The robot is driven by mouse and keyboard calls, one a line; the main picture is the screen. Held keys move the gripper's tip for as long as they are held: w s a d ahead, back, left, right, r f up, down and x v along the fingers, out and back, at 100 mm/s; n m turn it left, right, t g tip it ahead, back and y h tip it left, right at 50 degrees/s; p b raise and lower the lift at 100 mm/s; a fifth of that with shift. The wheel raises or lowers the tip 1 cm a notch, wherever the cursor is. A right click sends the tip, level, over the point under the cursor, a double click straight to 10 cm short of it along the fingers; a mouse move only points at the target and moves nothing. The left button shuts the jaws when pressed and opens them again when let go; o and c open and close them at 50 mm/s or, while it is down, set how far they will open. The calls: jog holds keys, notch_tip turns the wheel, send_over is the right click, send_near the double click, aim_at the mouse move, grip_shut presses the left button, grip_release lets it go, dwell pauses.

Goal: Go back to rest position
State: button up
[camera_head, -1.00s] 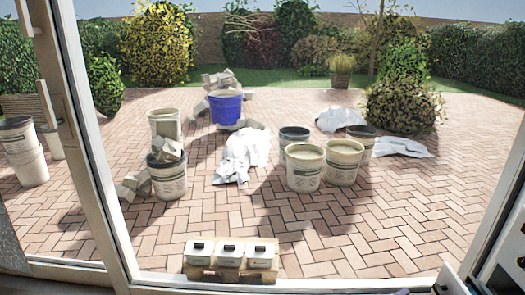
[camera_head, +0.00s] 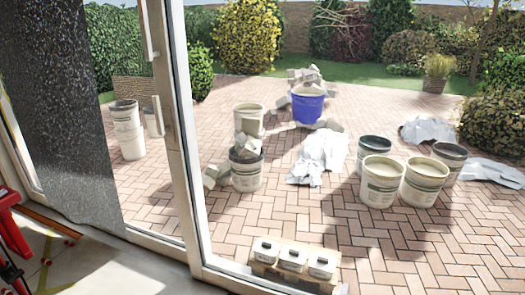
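My gripper and arm are not clearly seen in the head view. The view looks through a glazed door with a white frame (camera_head: 183,150) onto a brick patio. No tile being worked on shows in this view. Three small white boxes with dark handles (camera_head: 292,258) stand side by side on a wooden base just outside the door.
Several buckets stand on the patio, including a blue bucket (camera_head: 307,105) and a pale bucket (camera_head: 425,182). Crumpled white sheets (camera_head: 318,158) lie between them. A dark curtain (camera_head: 65,110) hangs at left. Red equipment (camera_head: 12,235) stands at the lower left edge on the indoor floor (camera_head: 110,268).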

jog(key=s+a+f+n+g+y+p, duration=0.3)
jog(key=s+a+f+n+y, duration=0.15)
jog(key=a, duration=0.55)
jog(key=s+a+f+n+g+y+p, duration=0.2)
jog(key=s+a+f+n+g+y, duration=0.3)
jog(key=a, duration=0.6)
jog(key=s+r+n+g+h, duration=0.1)
jog(key=s+n+g, duration=0.3)
jog(key=s, duration=0.7)
jog(key=s+d+r+n+g+h, duration=0.1)
jog(key=s+n+g, duration=0.4)
jog(key=s, duration=0.6)
jog(key=shift+s+d+n+h+p, duration=0.15)
jog(key=shift+s+n+h+p, duration=0.1)
jog(key=shift+n+h+p, duration=0.3)
jog(key=shift+r, duration=0.1)
jog(key=shift+c, duration=0.6)
jog(key=shift+d, duration=0.1)
